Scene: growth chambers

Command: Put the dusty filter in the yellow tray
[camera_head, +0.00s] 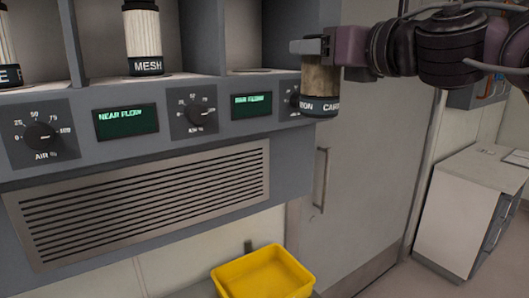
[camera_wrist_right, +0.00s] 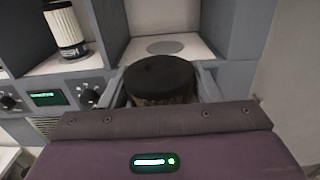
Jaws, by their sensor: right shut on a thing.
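The dusty filter (camera_head: 320,83) is a brownish, dirty cylinder with a dark lower band whose lettering is partly readable. My right gripper (camera_head: 318,50) is shut on it and holds it upright in front of the right end of the grey unit. In the right wrist view the filter's black top (camera_wrist_right: 160,78) shows between the fingers of my right gripper (camera_wrist_right: 160,95). The yellow tray (camera_head: 264,275) is at the bottom of the head view, below and left of the filter, and its visible inside is empty. My left gripper is not in view.
A white filter marked MESH (camera_head: 143,38) stands in a bay of the grey unit, with another at the far left (camera_head: 8,55). The bay behind my gripper has an empty round seat (camera_wrist_right: 166,47). Dials and green displays (camera_head: 126,121) line the unit's front. A white cabinet (camera_head: 465,210) stands right.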

